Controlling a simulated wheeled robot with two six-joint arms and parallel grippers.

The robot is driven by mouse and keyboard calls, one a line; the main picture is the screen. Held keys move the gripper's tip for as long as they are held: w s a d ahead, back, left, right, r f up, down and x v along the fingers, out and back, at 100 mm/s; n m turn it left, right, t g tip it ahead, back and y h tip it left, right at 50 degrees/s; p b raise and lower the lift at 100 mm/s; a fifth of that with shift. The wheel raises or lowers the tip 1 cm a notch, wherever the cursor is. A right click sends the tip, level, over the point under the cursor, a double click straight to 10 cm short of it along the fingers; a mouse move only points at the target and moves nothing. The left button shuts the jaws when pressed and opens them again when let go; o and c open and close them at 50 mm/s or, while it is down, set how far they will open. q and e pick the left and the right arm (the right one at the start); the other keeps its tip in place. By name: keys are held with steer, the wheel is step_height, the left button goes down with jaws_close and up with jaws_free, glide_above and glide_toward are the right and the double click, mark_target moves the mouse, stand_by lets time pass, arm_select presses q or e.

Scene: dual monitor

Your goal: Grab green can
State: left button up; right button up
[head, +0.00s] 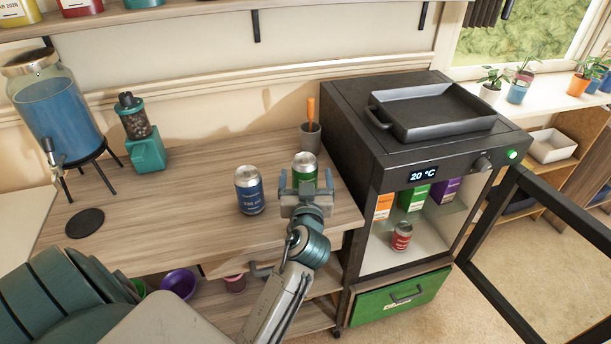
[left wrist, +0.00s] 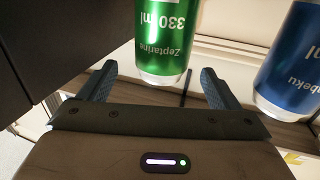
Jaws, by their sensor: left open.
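The green can (head: 305,165) stands upright on the wooden counter, beside the black cabinet; its lower front is hidden behind my left gripper (head: 307,193). In the left wrist view the green can (left wrist: 163,38) appears upside down, ahead of the open left gripper (left wrist: 160,75) and lined up with the gap between its fingers. The fingers are not closed on it, and I cannot tell whether it is partly between them. A blue can (head: 249,190) stands just left of the green one; it also shows in the left wrist view (left wrist: 290,65). My right gripper is not in view.
The black cabinet (head: 350,125) with its open glass door (head: 545,255) bounds the right side. A cup (head: 310,137) with an orange-handled item stands behind the green can. A grinder (head: 146,150), a drink dispenser (head: 58,105) and a black coaster (head: 85,222) are farther left.

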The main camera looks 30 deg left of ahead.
mark_target(305, 163)
arm_select(q)
steer(key=p+x, duration=0.1)
steer(key=x, duration=0.3)
steer(key=shift+w+a+r, duration=0.1)
steer(key=shift+a+r, duration=0.05)
steer(key=shift+a, duration=0.1)
steer(key=shift+w+a, duration=0.15)
steer(key=shift+w, duration=0.1)
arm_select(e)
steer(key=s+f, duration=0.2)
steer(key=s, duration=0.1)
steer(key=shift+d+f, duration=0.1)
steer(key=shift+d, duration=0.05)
arm_select(q)
steer(key=shift+c, duration=0.2)
steer(key=c, duration=1.1)
steer(key=shift+c, duration=0.7)
